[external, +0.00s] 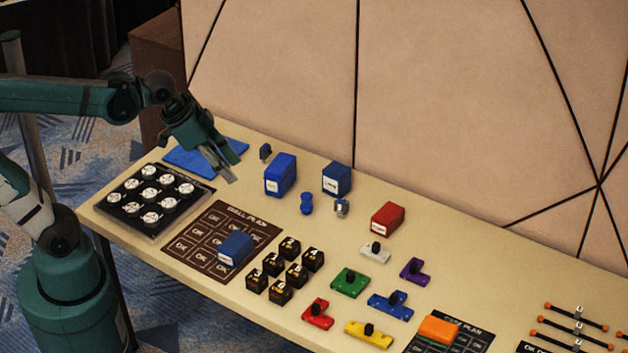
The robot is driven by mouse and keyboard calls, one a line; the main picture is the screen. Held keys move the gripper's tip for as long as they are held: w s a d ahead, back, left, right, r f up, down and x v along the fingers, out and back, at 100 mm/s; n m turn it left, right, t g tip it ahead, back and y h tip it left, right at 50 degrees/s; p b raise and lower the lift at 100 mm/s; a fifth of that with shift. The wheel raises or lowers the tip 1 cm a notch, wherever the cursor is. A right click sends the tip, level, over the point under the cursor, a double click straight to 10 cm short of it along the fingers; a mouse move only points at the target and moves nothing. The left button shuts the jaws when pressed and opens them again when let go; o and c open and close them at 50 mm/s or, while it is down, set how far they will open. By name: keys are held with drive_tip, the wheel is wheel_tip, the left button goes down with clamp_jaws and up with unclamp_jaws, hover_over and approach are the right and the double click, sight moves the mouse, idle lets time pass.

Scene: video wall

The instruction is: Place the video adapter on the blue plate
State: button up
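The blue plate (190,160) lies flat at the far left end of the table, behind the tray of white discs. My gripper (229,178) points down and to the right, above the table near the plate's right edge, and hides part of the plate. Its fingers are too small to show whether they are open or shut. A small silver and blue connector-like piece (342,208) stands mid-table. I cannot tell for sure which of these two is the video adapter.
Blue boxes (280,176), (337,178), a blue spool-like piece (307,204) and a red box (387,218) stand nearby. The disc tray (150,228), a printed plan sheet (190,254) and several black cubes (281,291) are in front. The wall (440,110) bounds the back.

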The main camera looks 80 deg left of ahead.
drive_tip(key=s+d+f+t, duration=0.1)
drive_tip(key=s+d, duration=0.5)
drive_tip(key=d, duration=0.2)
drive_tip(key=shift+d+f+n+h, duration=0.15)
drive_tip(key=shift+f+n+h, duration=0.1)
drive_tip(key=shift+n+h, duration=0.05)
